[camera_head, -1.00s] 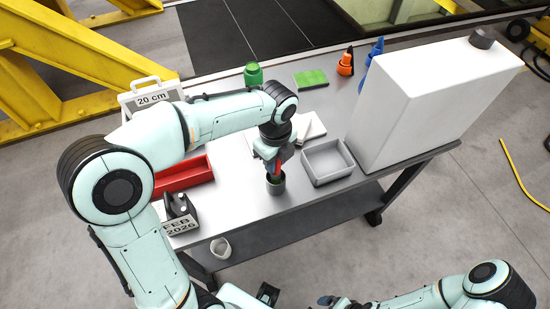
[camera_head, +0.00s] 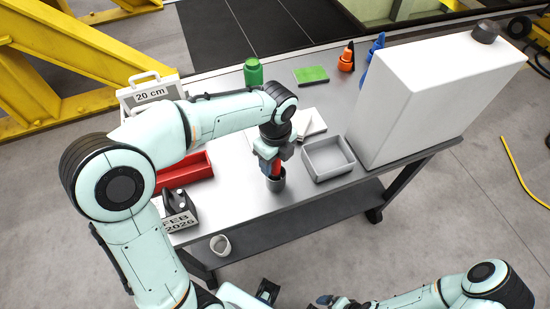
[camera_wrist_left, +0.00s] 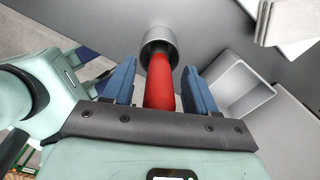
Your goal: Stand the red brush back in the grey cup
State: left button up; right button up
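The red brush (camera_head: 275,169) stands in the grey cup (camera_head: 275,184) near the front edge of the table. In the left wrist view the red brush (camera_wrist_left: 160,82) runs into the mouth of the grey cup (camera_wrist_left: 157,40); its lower end is hidden inside. My left gripper (camera_head: 273,162) is around the brush just above the cup. In the wrist view its blue fingers (camera_wrist_left: 160,84) stand apart on both sides of the brush, with gaps, so it is open. My right gripper (camera_head: 325,301) is low at the bottom edge, partly cut off, its opening unclear.
A grey open tray (camera_head: 328,158) lies right of the cup, with a large white box (camera_head: 430,95) beyond it. A red tray (camera_head: 183,172) and a date block (camera_head: 178,213) are at the left. A green bottle (camera_head: 253,72) and green pad (camera_head: 311,76) stand behind.

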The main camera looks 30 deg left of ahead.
pick_arm(q)
notch_tip(320, 180, up, 14)
jog(key=shift+d+f+p, duration=0.1)
jog(key=shift+f+p, duration=0.15)
jog(key=shift+p, duration=0.9)
pick_arm(e)
jog(key=w+r, duration=0.1)
jog(key=r, duration=0.2)
jog(key=shift+w, duration=0.4)
pick_arm(q)
jog(key=shift+f, duration=0.1)
pick_arm(e)
jog(key=shift+f, duration=0.1)
